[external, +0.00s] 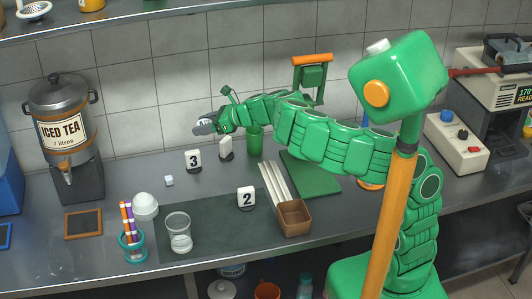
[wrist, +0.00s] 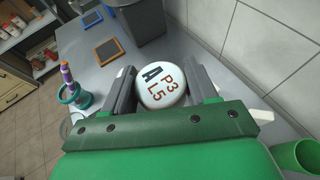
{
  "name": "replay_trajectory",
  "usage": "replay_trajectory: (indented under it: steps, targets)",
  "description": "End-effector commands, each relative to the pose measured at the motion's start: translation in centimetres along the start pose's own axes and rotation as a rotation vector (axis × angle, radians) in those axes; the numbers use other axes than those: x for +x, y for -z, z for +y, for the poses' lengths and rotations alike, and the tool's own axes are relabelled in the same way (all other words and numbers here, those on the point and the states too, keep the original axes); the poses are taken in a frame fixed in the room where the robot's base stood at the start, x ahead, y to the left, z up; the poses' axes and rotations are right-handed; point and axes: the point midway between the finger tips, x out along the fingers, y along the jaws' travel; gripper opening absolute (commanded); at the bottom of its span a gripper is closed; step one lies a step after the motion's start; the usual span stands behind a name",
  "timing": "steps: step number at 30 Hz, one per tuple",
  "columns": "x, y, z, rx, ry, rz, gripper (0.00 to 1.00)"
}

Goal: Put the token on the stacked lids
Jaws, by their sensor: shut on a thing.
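My gripper (external: 205,128) is raised over the back of the counter, left of the arm, near the tiled wall. In the wrist view, my gripper (wrist: 162,88) is shut on a round white token (wrist: 161,88) printed with dark and red letters and digits. The token sits between the two grey fingers. A white domed stack (external: 145,205), which looks like the stacked lids, stands on the counter at front left, well away from my gripper. I cannot make it out in the wrist view.
Number markers 3 (external: 193,161) and 2 (external: 246,197) stand on the counter. A green cup (external: 255,141) is near the wall. A clear glass (external: 178,233) and a teal pen holder (external: 132,247) flank the white stack's front. An iced tea dispenser (external: 63,115) stands back left.

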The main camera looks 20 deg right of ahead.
Motion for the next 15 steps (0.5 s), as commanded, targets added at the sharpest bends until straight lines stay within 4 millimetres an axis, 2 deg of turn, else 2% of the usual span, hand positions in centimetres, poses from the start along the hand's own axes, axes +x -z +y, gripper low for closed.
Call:
replay_trajectory:
  steps: [1,6,12,15]
  targets:
    - [1.2,0.4,2.0,-0.016,-0.044,0.004,0.28]
    - [4.2,1.4,8.3,-0.072,-0.179,0.006,0.28]
    - [6.3,2.4,14.2,-0.123,-0.301,0.003,0.28]
    - [6.9,2.7,16.1,-0.138,-0.341,0.001,0.28]
